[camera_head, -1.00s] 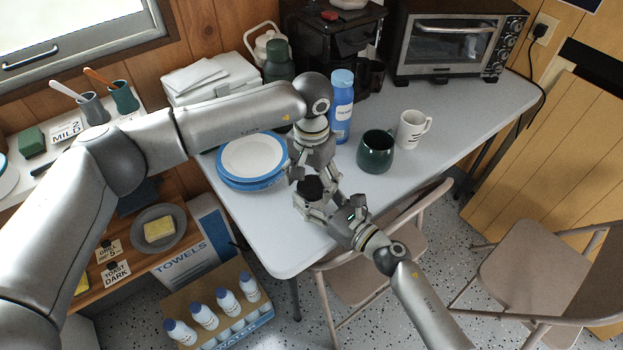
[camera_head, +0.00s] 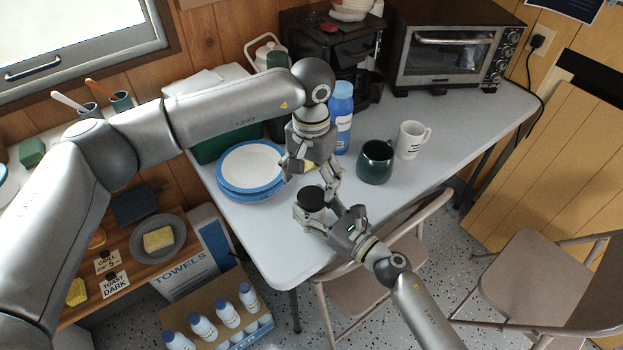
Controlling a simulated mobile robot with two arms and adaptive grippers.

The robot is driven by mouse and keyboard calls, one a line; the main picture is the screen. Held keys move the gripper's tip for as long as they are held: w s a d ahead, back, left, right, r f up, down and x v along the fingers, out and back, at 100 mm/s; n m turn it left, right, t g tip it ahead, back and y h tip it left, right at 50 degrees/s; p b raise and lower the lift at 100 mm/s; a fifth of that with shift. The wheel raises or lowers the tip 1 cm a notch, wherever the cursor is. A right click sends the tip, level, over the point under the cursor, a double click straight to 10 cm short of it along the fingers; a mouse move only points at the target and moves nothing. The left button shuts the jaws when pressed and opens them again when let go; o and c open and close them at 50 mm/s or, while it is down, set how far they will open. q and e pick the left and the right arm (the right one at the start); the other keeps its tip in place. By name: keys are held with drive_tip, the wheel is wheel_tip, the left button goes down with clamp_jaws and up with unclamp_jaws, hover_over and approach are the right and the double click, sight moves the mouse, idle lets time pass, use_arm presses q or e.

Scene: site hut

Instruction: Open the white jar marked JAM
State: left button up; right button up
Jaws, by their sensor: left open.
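The small white jar (camera_head: 311,212) with a black lid (camera_head: 311,196) is near the front edge of the grey table (camera_head: 280,250). It looks upright, and the lid sits on top. Any JAM marking is hidden or too small to read. My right gripper (camera_head: 319,212) comes in from the lower right, with its fingers closed around the jar's body. My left gripper (camera_head: 309,175) points down just above and behind the lid. Its fingers are spread, and nothing shows between them.
Blue-rimmed plates (camera_head: 250,168) are stacked left of the grippers. A blue bottle (camera_head: 341,120), a dark green mug (camera_head: 375,162) and a white mug (camera_head: 411,139) stand behind right. A toaster oven (camera_head: 450,50) is at the back. A folding chair (camera_head: 360,285) stands at the front edge.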

drive_tip(key=o, duration=0.4)
